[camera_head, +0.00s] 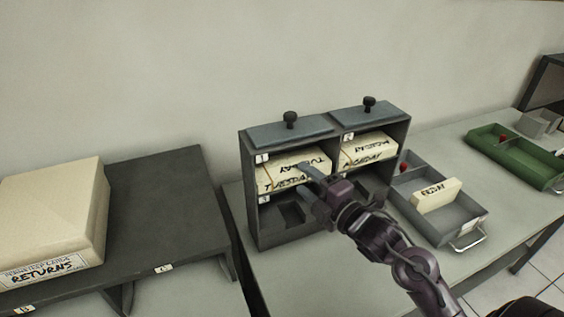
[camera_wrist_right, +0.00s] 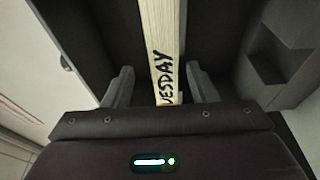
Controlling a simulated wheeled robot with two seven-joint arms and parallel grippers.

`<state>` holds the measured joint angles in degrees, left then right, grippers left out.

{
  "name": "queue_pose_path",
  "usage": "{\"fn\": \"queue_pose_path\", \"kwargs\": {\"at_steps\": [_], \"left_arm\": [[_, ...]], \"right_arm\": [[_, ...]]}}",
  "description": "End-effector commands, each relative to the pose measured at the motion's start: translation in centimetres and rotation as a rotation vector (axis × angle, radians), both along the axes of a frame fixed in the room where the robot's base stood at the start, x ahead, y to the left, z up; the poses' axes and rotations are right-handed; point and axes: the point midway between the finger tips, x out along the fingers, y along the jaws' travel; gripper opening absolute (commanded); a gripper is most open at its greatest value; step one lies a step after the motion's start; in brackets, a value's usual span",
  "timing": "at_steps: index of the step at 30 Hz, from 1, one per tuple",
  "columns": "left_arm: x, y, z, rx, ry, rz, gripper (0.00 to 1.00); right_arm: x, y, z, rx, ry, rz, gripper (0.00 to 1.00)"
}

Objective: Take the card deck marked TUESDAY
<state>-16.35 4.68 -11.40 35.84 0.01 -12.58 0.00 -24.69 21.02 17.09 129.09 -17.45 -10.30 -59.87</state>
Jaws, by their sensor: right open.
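The cream TUESDAY deck (camera_head: 280,182) lies in the upper left compartment of the dark rack (camera_head: 247,205), its lettered end facing out. My right gripper (camera_head: 308,174) is at the front of that compartment, over the right part of the deck in the head view. In the right wrist view, the deck (camera_wrist_right: 160,45) stands between the two open fingers (camera_wrist_right: 160,88), with a gap on either side; part of its lettering is hidden by the gripper body. My left gripper is not in view.
A MONDAY deck (camera_head: 368,152) fills the upper right compartment. Lidded tops with black knobs (camera_head: 290,119) cover the rack. A grey tray (camera_head: 460,222) with a FRIDAY deck (camera_head: 436,195) stands right, and a green tray (camera_head: 515,158) beyond. A RETURNS box (camera_head: 55,210) sits left.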

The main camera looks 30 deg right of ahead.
Motion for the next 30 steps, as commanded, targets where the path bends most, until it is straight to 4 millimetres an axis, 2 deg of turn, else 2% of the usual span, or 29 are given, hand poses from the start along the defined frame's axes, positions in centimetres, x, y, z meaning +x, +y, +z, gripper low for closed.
{"fn": "queue_pose_path", "kwargs": {"at_steps": [7, 10, 14, 18, 22, 26, 27, 30], "left_arm": [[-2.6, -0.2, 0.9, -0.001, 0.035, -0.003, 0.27], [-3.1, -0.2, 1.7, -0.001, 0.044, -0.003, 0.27], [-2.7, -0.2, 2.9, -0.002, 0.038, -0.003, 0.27], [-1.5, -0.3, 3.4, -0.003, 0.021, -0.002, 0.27], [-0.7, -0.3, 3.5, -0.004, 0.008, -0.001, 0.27], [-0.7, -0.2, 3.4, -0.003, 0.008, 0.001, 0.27], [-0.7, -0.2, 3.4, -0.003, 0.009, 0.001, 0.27], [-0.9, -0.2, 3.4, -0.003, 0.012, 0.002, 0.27]], "right_arm": [[2.4, 0.4, 0.2, 0.001, -0.002, 0.000, 0.53], [3.5, 0.5, 0.1, 0.003, 0.000, 0.000, 0.53], [5.3, 0.7, -0.2, 0.005, 0.000, 0.000, 0.53], [6.8, 1.0, -0.5, 0.003, 0.001, 0.000, 0.53], [7.2, 1.1, -0.7, 0.002, 0.000, 0.000, 0.53], [7.2, 1.1, -0.8, 0.001, 0.001, 0.000, 0.53], [7.2, 1.1, -0.8, 0.001, 0.001, 0.000, 0.51], [7.2, 1.1, -0.8, 0.001, 0.001, 0.000, 0.38]]}}
